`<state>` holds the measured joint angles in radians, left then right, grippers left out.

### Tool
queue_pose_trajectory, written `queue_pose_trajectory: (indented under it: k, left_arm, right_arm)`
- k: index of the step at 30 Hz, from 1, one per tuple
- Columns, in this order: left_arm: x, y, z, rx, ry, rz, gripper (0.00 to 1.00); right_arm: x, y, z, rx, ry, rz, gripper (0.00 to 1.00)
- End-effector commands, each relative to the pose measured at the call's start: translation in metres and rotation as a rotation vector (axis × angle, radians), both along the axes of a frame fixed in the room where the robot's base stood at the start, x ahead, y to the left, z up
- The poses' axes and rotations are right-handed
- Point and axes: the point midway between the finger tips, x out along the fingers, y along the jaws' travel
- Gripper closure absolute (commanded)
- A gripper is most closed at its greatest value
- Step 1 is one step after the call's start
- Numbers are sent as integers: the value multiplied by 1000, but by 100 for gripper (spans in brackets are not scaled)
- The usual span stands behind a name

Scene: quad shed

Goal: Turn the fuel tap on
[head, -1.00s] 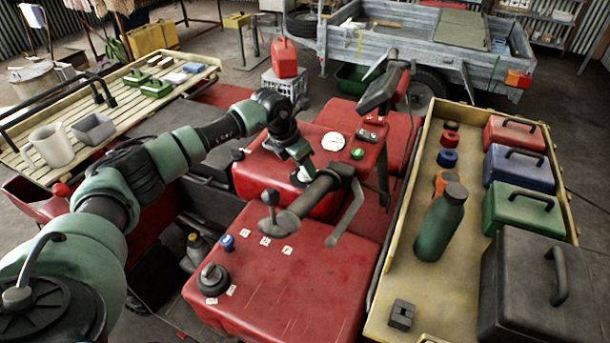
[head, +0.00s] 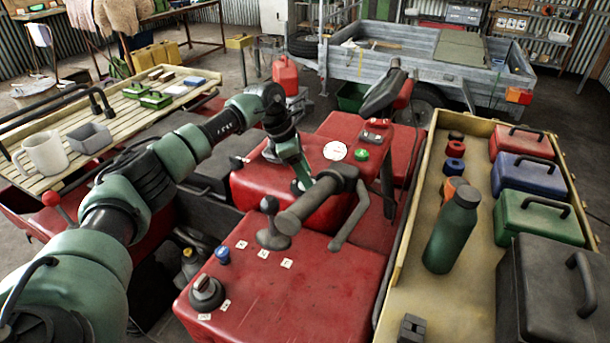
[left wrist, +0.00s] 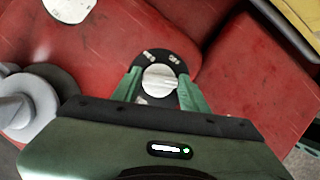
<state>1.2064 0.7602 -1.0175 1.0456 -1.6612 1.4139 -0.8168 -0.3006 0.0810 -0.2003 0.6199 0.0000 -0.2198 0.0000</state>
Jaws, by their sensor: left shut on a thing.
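The fuel tap (left wrist: 160,80) shows in the left wrist view as a pale round knob on a black dial with small white lettering, set against red bodywork. My left gripper (left wrist: 161,88) has its green fingers on either side of the knob and is shut on it. In the head view my left gripper (head: 302,180) reaches down behind the handlebar grip at the red quad (head: 330,270). The tap is hidden there. The lettering is too small to read surely, so I cannot tell the tap's setting. My right gripper is not in view.
The handlebar grip (head: 310,205) and its lever (head: 349,228) are close to my left gripper. A gear lever (head: 271,225), a black knob (head: 207,292), a white gauge (head: 335,150) and a green button (head: 361,155) surround it. A tray (head: 405,240) with a bottle and boxes stands right.

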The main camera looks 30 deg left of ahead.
Motion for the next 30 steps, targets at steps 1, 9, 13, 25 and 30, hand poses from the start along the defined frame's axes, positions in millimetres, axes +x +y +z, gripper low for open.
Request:
queue_pose_trajectory:
  k: [1,9,13,25,30]
  left_arm:
    - [0,0,1,2,-2,-4,97]
    - [0,0,1,3,-3,-6,97]
    - [0,0,1,2,-3,-5,35]
    - [-1,2,5,1,-1,-4,35]
    - [-6,11,29,1,-5,-2,35]
  right_arm:
    - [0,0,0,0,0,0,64]
    - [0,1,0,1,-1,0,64]
    - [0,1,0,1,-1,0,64]
    - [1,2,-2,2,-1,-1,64]
    - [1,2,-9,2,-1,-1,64]
